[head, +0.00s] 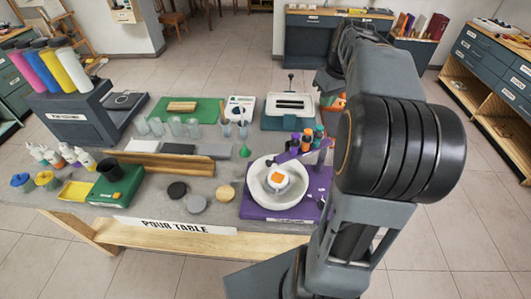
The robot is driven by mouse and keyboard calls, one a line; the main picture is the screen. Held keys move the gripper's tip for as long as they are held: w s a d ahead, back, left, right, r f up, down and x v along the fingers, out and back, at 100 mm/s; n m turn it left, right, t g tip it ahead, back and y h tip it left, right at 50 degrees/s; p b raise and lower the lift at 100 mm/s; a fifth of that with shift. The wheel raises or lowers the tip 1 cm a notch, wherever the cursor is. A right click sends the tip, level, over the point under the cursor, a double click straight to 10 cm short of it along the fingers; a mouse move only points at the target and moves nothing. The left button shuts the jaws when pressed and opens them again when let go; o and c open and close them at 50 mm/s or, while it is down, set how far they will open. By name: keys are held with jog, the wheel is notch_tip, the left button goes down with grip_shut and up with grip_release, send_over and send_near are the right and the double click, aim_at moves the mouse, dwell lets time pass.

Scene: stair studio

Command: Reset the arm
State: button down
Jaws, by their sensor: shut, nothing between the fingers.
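My arm (350,175) rises from the bottom right, bends at a large dark joint and reaches away past the table's right side. My gripper (329,82) is a small dark shape at the arm's far end, partly hidden by the arm. It is shut and holds nothing, above and beyond the back right of the table. Its fingertips are hard to make out.
Below and left of the arm is the pour table (224,190). Tiled floor (441,245) is clear on the right.

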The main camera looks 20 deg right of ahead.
jog(key=s+a+f, duration=0.2)
jog(key=s+a, duration=0.2)
jog(key=a, duration=0.3)
jog(key=s+a+f+t, duration=0.1)
jog(key=s+a+f, duration=0.1)
jog(key=s+a, duration=0.2)
jog(key=s+a+f+t, duration=0.1)
jog(key=s+a+f, duration=0.2)
jog(key=a, duration=0.6)
jog(key=shift+s+a+m, duration=0.35)
jog(key=shift+s+m, duration=0.05)
jog(key=shift+s, duration=0.15)
